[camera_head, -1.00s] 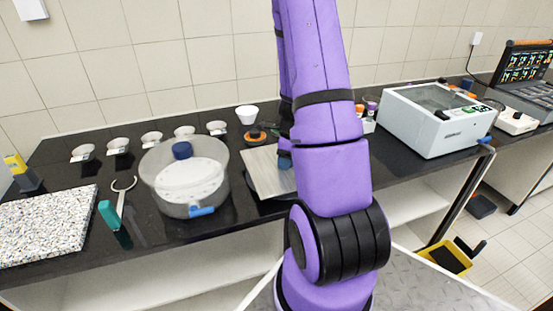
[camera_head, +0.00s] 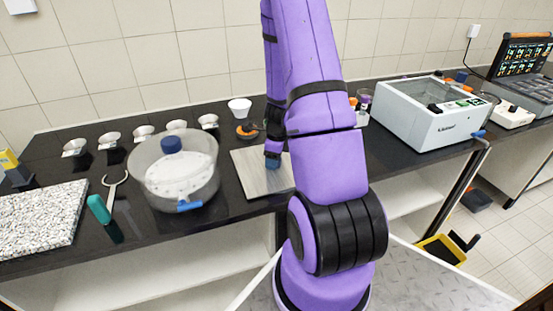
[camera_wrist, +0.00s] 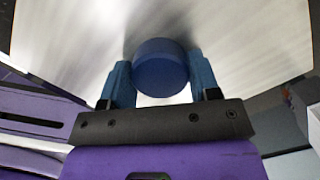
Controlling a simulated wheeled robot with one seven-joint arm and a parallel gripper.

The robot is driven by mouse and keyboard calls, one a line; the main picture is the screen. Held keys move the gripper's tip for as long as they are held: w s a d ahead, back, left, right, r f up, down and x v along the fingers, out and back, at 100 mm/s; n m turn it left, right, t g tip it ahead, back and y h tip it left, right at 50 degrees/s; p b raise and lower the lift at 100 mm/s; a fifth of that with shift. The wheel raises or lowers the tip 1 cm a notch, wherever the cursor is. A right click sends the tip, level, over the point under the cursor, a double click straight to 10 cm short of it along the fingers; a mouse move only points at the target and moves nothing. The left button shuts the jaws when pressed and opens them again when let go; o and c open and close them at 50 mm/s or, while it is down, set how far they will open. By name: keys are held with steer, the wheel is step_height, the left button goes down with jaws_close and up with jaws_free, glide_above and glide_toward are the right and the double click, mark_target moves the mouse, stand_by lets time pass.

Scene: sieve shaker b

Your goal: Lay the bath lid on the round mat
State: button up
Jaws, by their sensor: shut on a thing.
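The bath lid is a flat, brushed grey metal plate (camera_head: 250,180) with a blue knob on top, at the counter's front, right of the clear round vessel. It fills much of the wrist view (camera_wrist: 235,40). My gripper (camera_head: 272,158) is shut on the blue knob (camera_wrist: 160,66), one blue finger on each side, above the plate. The plate looks roughly level; I cannot tell whether it touches what is beneath. No round mat shows clearly; the plate and my arm hide part of the counter there.
The clear round vessel (camera_head: 150,165) with a blue cap stands close left of the plate. Behind are an orange-and-black item (camera_head: 246,131), a white cup (camera_head: 239,108) and several small bowls. A white box-shaped bath (camera_head: 425,130) stands right. A speckled slab (camera_head: 40,215) lies far left.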

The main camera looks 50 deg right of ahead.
steer(key=o, duration=1.2)
steer(key=shift+f, duration=0.1)
step_height(320, 180, up, 12)
steer(key=s, duration=0.1)
steer(key=w+a+r+n+t, duration=0.1)
steer(key=w+a+r+n, duration=0.1)
steer(key=a+r+n, duration=0.55)
steer(key=s+a+r+n+t, duration=0.1)
steer(key=s+a+r+n, duration=0.2)
steer(key=a+r+n, duration=0.6)
steer(key=s+a+r+n+t, duration=0.2)
steer(key=s+a+r+n, duration=0.7)
steer(key=n, duration=0.5)
steer(key=s+a, duration=0.2)
steer(key=s, duration=0.1)
steer(key=shift+s+a+r+h, duration=0.2)
steer(key=shift+s+h, duration=0.05)
steer(key=shift+h, duration=0.05)
steer(key=shift+n, duration=0.25)
